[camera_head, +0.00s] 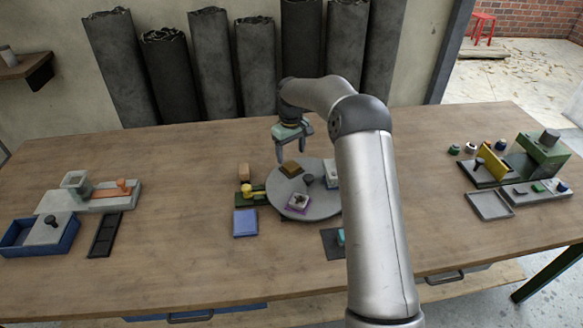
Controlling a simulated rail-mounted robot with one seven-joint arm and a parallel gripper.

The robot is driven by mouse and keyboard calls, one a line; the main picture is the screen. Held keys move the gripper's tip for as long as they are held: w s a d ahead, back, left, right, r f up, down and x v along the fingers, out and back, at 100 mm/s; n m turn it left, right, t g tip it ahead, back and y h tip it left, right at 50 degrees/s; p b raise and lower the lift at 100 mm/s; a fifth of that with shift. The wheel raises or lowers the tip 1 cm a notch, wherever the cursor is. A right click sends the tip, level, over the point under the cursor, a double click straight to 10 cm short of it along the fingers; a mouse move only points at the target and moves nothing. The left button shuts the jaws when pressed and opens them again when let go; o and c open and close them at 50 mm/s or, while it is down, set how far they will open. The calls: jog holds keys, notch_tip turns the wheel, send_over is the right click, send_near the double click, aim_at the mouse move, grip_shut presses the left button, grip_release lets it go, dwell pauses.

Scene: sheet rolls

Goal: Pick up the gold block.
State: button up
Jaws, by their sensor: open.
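The gold block (292,169) is a small, flat, brownish-gold piece. It lies near the back left edge of the round grey disc (326,207) at the middle of the table. My gripper (290,156) points down with its two fingers apart and nothing between them. In the picture it shows just above and behind the gold block. I cannot tell the exact height of the fingertips over the block, and they appear apart from it.
A dark cup (308,180), a purple-edged piece (298,202) and a white block (332,174) share the disc. A green base with a yellow knob (252,192) and a blue tray (245,223) sit left. My arm hides the disc's right side.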

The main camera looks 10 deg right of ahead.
aim_at(291, 165)
notch_tip(291, 165, down, 5)
jog(key=shift+s+r+p, duration=0.1)
jog(key=shift+s+p, duration=0.05)
jog(key=shift+p, duration=0.35)
jog(key=c, duration=1.3)
jog(key=shift+c, duration=0.2)
jog(key=shift+r, duration=0.15)
